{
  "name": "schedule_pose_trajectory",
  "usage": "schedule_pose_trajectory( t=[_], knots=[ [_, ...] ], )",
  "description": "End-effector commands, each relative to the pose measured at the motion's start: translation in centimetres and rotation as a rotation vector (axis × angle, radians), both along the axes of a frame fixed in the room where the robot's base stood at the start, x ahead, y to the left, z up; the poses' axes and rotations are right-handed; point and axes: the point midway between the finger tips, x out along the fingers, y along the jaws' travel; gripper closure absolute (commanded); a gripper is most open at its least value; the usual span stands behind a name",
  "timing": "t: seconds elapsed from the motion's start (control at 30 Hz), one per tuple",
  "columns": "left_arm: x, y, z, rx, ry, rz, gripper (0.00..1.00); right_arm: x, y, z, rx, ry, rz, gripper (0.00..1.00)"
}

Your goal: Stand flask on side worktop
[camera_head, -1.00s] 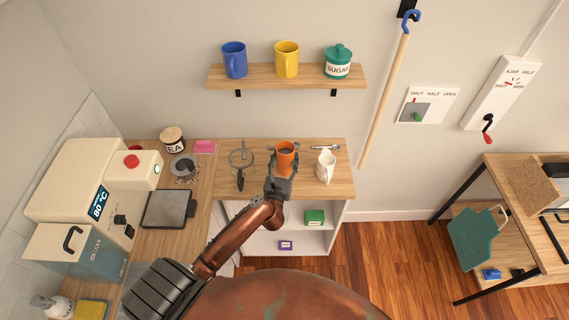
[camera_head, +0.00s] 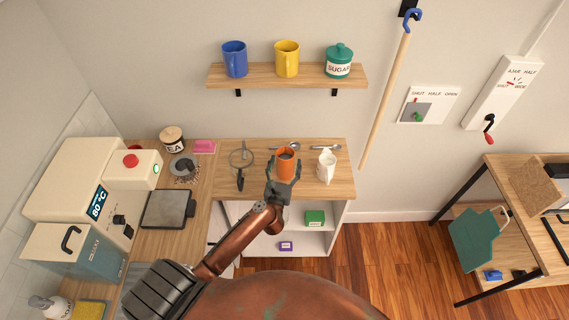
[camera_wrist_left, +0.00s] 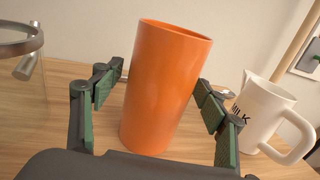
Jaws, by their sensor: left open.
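My left gripper (camera_head: 284,182) is open in front of the flask. In the left wrist view its two green-padded fingers (camera_wrist_left: 158,110) stand spread to the left and right of the flask, with a gap visible on each side. The lower part of the flask's base is partly hidden by the gripper body. My right gripper is not in view.
A white milk jug (camera_head: 326,167) stands close to the right of the flask. Spoons (camera_head: 325,147) lie behind. A shelf (camera_head: 270,77) with two mugs and a sugar pot hangs above.

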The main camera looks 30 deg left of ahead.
Motion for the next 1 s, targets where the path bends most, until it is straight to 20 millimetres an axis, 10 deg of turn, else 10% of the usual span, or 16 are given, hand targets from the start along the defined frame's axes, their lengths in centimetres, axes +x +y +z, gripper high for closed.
schedule_pose_trajectory(
  t=[0.27, 1.0],
  knots=[
    [-0.6, -0.2, 0.1, 0.0, 0.001, -0.001, 0.33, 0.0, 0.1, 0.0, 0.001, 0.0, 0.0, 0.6],
    [-11.2, -4.1, 0.2, 0.0, -0.001, 0.0, 0.33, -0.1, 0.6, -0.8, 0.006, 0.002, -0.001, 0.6]
  ],
)
